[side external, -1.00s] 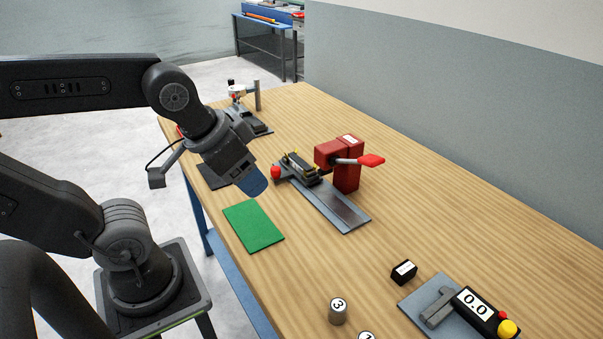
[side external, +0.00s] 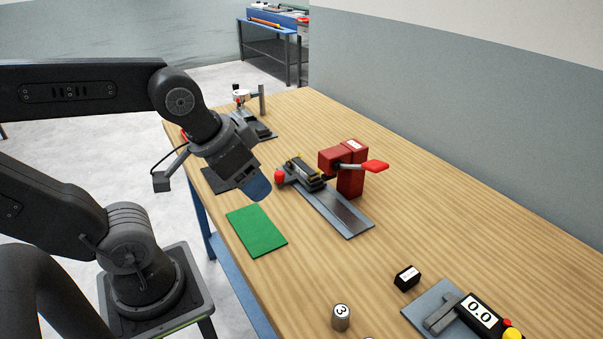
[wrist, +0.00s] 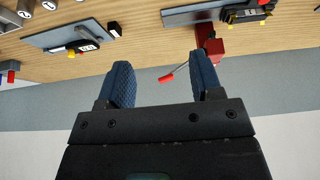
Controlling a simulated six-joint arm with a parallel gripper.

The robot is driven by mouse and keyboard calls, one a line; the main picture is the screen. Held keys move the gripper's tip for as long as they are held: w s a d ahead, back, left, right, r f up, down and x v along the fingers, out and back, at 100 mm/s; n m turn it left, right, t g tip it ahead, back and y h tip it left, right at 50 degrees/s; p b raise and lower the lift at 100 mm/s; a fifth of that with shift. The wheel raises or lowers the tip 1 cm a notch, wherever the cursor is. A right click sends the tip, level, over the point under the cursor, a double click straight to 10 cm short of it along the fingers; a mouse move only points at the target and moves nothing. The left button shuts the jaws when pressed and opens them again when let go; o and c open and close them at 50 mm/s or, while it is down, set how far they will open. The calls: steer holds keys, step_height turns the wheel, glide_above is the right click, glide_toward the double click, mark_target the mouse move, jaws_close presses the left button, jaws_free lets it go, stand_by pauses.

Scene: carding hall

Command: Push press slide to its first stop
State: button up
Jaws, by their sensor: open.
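The red press (side external: 352,180) stands on a grey base plate (side external: 343,211), its red-tipped lever (side external: 374,166) pointing right. The dark slide (side external: 304,172) with yellow marks sits on the plate left of the press; a red knob (side external: 280,176) is at its left end. My gripper (side external: 260,190) hangs left of the knob, pointing down and apart from it. There the press (wrist: 210,42) and slide (wrist: 245,14) are at upper right. The slide's stops cannot be made out.
A green mat (side external: 257,230) lies in front of my gripper, a dark mat (side external: 216,179) behind it. A dial-gauge stand (side external: 250,118) is at the far end. A display unit (side external: 477,312), black block (side external: 407,278) and numbered weight (side external: 341,317) are near.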

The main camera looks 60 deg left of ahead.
steer(key=shift+n+g+y, duration=0.3)
steer(key=shift+n+g, duration=0.1)
steer(key=shift+g, duration=0.3)
steer(key=w+a, duration=0.1)
steer(key=w, duration=0.1)
steer(key=w+a, duration=0.1)
steer(key=w, duration=0.1)
steer(key=w+a+r, duration=0.1)
steer(key=a, duration=0.1)
steer(key=shift+w, duration=0.4)
steer(key=n+g, duration=0.2)
steer(key=g, duration=0.2)
glide_above(279, 173)
step_height(279, 173, down, 9)
step_height(279, 173, down, 13)
steer(key=shift+f, duration=0.1)
steer(key=shift+c, duration=0.2)
jaws_close()
